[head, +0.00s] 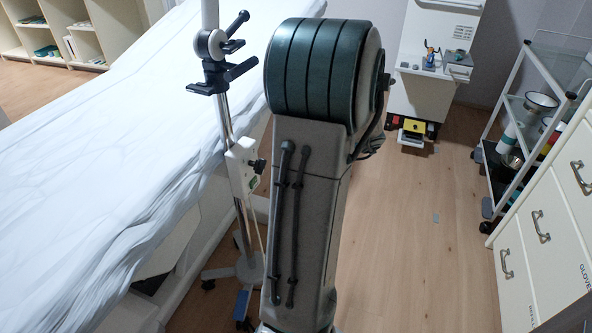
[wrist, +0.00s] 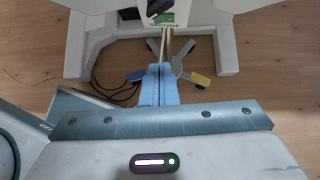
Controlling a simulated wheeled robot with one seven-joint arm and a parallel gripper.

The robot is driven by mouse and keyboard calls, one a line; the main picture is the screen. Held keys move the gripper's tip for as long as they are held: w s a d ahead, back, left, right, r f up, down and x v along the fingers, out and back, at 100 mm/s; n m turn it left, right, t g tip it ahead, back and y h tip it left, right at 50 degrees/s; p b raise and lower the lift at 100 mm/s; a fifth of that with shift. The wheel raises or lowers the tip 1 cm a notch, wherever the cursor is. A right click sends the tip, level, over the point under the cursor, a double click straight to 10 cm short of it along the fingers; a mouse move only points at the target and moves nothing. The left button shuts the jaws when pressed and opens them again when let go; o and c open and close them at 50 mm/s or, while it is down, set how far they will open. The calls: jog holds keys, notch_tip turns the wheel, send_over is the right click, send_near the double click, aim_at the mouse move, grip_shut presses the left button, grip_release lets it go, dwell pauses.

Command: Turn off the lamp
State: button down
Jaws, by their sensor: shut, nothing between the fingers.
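A metal lamp stand (head: 224,125) rises beside the couch in the head view, with black clamps and handles near its top. A white box (head: 240,165) with a black knob and a green label is mounted on its pole. The lamp head is out of the picture. In the wrist view, a green-labelled part (wrist: 168,18) shows at the top edge, with a pole below it and splayed feet on the floor. My gripper (wrist: 159,70) points toward these, its light-blue fingers together and empty. My arm hides it in the head view. I cannot tell whether it touches anything.
A couch (head: 90,170) with a white sheet fills the left. A glass-shelved trolley (head: 520,115) and white drawers (head: 545,215) stand at the right. A white unit (head: 425,95) stands at the back.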

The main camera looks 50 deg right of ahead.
jog(key=shift+d, duration=0.1)
jog(key=shift+w+d+f+n+g+y+b, duration=0.15)
jog(key=shift+d+n+g+y+b, duration=0.15)
jog(key=shift+d+n, duration=0.25)
jog(key=shift+w+d+n+g+y+b, duration=0.1)
jog(key=shift+w+d+n+y+b, duration=0.1)
jog(key=shift+d+n+y, duration=0.35)
jog(key=shift+d, duration=0.1)
jog(key=b, duration=0.4)
send_near(253, 187)
jog(key=shift+x, duration=3)
